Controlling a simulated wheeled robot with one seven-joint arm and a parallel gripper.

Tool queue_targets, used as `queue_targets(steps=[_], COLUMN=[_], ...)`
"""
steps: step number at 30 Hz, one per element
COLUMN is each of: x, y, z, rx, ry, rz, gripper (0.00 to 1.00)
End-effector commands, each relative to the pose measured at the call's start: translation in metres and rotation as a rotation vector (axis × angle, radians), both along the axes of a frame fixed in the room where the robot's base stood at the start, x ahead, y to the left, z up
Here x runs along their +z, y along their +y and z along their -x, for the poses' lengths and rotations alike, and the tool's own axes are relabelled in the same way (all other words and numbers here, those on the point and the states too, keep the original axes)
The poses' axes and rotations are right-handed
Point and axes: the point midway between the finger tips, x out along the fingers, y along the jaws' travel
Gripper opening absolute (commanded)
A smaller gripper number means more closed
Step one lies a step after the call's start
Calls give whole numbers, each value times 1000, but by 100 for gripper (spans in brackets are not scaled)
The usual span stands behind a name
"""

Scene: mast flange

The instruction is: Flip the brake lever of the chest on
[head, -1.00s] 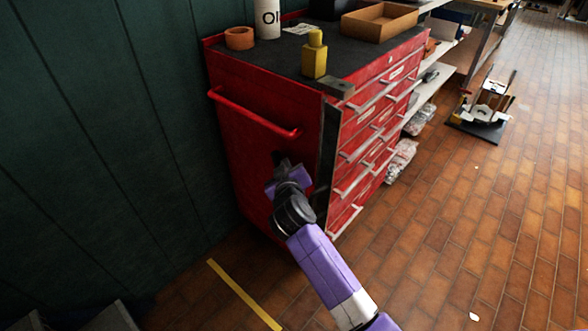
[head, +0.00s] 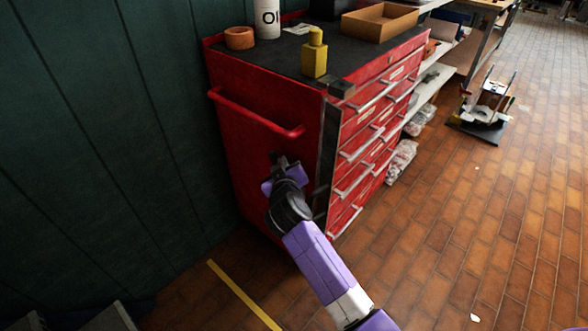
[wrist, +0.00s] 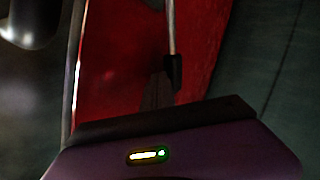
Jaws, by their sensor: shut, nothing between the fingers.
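The red chest (head: 240,130) stands against the dark green wall, and its side panel faces my gripper. My gripper (head: 279,158) is in front of that panel, below the red side handle. The wrist view shows its dark shut fingers (wrist: 156,92) with nothing between them. A thin grey rod with a black end (wrist: 173,70), which looks like the brake lever, is beside the fingertips against the red panel. I cannot tell whether they touch. In the head view my gripper and wrist hide that part of the panel, so the lever cannot be made out there.
The red bar handle (head: 256,114) sticks out from the side panel above my gripper. Drawers with pale handles (head: 355,182) fill the front. A yellow bottle (head: 314,55), an orange ring (head: 239,38) and a wooden tray (head: 379,21) are on top. The brick floor (head: 450,230) at right is open.

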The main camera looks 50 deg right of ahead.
Motion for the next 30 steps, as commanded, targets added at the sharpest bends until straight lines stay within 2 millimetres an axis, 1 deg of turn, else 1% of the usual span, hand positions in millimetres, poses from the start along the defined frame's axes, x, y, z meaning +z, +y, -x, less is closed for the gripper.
queue_targets(steps=[30], x=[0], y=[1], z=[-11], rx=[0], ry=[0], rz=[0], gripper=[0])
